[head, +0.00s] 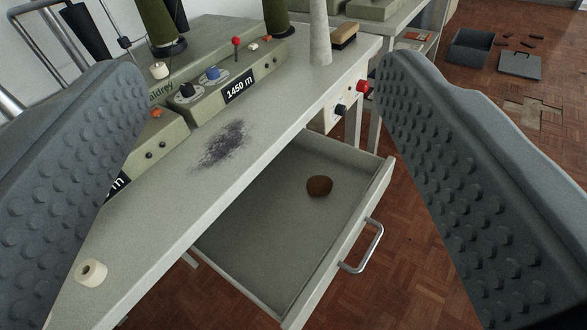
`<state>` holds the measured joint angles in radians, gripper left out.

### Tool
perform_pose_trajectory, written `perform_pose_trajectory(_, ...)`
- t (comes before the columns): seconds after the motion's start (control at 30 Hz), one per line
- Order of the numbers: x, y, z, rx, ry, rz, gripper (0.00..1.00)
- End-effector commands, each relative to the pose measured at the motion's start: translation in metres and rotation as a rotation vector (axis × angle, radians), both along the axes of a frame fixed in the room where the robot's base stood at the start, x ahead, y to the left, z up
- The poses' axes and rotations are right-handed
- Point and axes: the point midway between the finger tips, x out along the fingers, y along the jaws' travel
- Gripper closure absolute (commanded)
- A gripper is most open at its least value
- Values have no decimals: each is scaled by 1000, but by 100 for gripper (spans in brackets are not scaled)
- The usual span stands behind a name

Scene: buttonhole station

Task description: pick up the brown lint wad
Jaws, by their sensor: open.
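The brown lint wad (319,186) is a small rounded lump. It lies on the floor of an open drawer (262,238), toward the drawer's right side in the picture. The drawer is pulled out from under the light table and has a metal handle (364,249) on its front. My gripper (262,85) is open and empty. Its two grey studded fingers stand at the left and right of the picture, wide apart. The wad shows between them, apart from both and farther off.
The table top (240,170) overhangs the drawer's back and bears a dark smudge (222,144). A machine panel (205,85) with knobs, a white cone (320,35), a brush (344,36) and a cream ring (91,272) are on it. A grey box (471,49) stands on the parquet floor.

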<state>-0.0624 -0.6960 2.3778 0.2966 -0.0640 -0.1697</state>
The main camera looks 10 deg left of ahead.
Motion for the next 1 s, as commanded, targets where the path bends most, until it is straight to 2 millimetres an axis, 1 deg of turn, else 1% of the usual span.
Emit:
perform_pose_trajectory(0.03, 16, 3, -7, 17, 9, -1, 32)
perform_pose_trajectory(0.1, 35, 7, -15, 40, 14, -9, 32)
perform_pose_trajectory(0.27, 78, 12, -38, 87, 32, -43, 32)
perform_pose_trajectory(0.4, 113, 16, -63, 119, 56, -88, 32)
perform_pose_trajectory(0.47, 127, 17, -76, 129, 69, -113, 32)
perform_pose_trajectory(0.6, 158, 20, -109, 147, 107, -175, 32)
perform_pose_trajectory(0.67, 169, 21, -125, 151, 125, -207, 32)
perform_pose_trajectory(0.7, 177, 22, -136, 151, 139, -228, 32)
perform_pose_trajectory(0.77, 187, 23, -153, 152, 162, -261, 32)
perform_pose_trajectory(0.8, 194, 23, -166, 150, 179, -284, 32)
perform_pose_trajectory(0.87, 202, 24, -184, 147, 203, -319, 32)
perform_pose_trajectory(1.0, 218, 26, -230, 126, 269, -407, 32)
